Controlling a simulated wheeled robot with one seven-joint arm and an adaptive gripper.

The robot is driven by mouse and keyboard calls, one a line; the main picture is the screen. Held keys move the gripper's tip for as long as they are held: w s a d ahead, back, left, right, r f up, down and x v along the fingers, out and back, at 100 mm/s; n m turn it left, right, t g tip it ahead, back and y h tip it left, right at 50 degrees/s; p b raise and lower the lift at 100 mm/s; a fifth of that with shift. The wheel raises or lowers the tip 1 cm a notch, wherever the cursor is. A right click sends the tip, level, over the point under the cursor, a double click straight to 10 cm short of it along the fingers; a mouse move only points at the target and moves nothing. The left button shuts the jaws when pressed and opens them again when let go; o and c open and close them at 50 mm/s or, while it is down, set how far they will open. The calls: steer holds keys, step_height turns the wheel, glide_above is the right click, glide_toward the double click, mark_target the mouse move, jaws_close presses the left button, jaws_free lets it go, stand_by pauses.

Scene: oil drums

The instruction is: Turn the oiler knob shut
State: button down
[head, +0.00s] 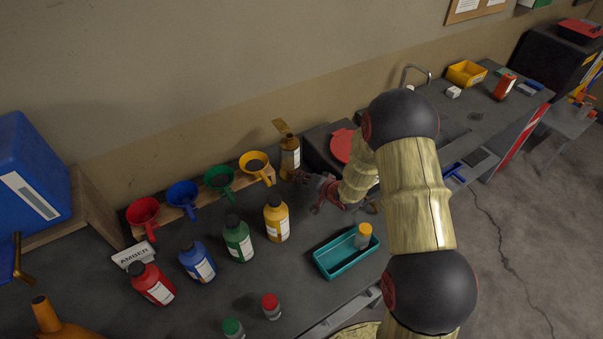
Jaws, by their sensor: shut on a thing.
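The oiler seems to be the brass-coloured cylinder (290,158) with a white label, standing upright by the wall at the right end of the funnel row. A flat tan piece (282,126) shows at its top. My gripper (302,177) reaches in from the right, with its fingertips at the lower right side of this cylinder. It is shut on a small part there, which seems to be the oiler knob. The knob itself is hidden by the fingers, and its turn angle cannot be seen.
Red, blue, green and yellow funnels (255,163) stand left of the oiler. Matching bottles (276,220) stand in front of them.

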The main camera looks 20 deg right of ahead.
steer(key=shift+p, duration=0.55)
steer(key=shift+m+y, duration=0.3)
steer(key=c, duration=1.7)
jaws_free()
steer(key=shift+d, duration=0.1)
steer(key=shift+c, duration=0.2)
steer(key=shift+w+b, duration=0.1)
steer(key=shift+b, duration=0.2)
